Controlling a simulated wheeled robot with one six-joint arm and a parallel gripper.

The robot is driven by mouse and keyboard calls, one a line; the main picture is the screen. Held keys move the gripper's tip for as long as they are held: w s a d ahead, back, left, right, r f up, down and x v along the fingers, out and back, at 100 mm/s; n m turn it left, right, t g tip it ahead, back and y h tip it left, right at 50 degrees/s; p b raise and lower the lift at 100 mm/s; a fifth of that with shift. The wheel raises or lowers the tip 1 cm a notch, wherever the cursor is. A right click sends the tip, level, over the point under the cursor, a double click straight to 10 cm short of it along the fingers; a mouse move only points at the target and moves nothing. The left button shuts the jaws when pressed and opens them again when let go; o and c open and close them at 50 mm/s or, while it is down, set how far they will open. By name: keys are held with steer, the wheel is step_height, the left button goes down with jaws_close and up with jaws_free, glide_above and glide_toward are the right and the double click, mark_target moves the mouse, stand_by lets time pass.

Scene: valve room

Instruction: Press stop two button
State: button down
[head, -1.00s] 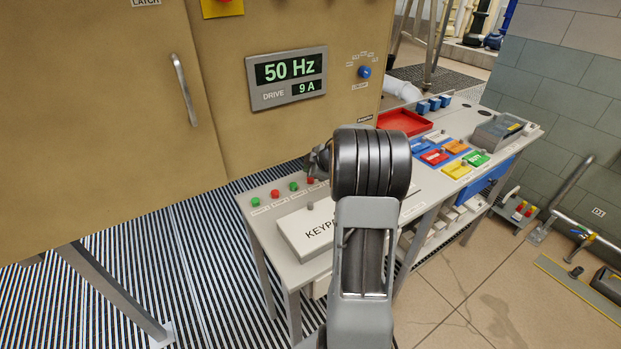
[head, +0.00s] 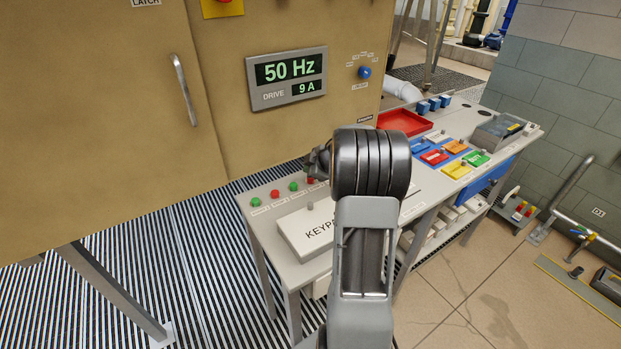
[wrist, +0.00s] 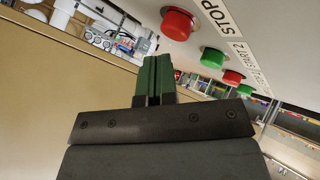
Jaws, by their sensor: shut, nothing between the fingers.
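A row of green and red buttons runs along the tabletop's edge. In the wrist view a large red button (wrist: 178,24) has a label reading STOP beside it, its end cut off by the frame. A green button (wrist: 212,57) labelled START 2 is beyond it. The farthest red button of the row shows in the head view (head: 310,180), close to my gripper. My gripper (wrist: 155,60) is shut and empty, its green fingertips below the large red button in the wrist picture, apparently apart from it. In the head view my arm hides most of the gripper.
A white keypad box (head: 300,235) lies in front of the buttons on the table. A red tray (head: 405,122) and coloured blocks stand farther right. A cabinet with a drive display (head: 288,77) rises behind the table.

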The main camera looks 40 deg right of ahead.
steer(key=shift+f, duration=0.85)
stand_by(0.7)
steer(key=shift+r, duration=0.1)
stand_by(0.4)
steer(key=shift+r+p, duration=0.85)
steer(key=shift+p, duration=0.55)
step_height(320, 180, up, 5)
steer(key=p, duration=0.6)
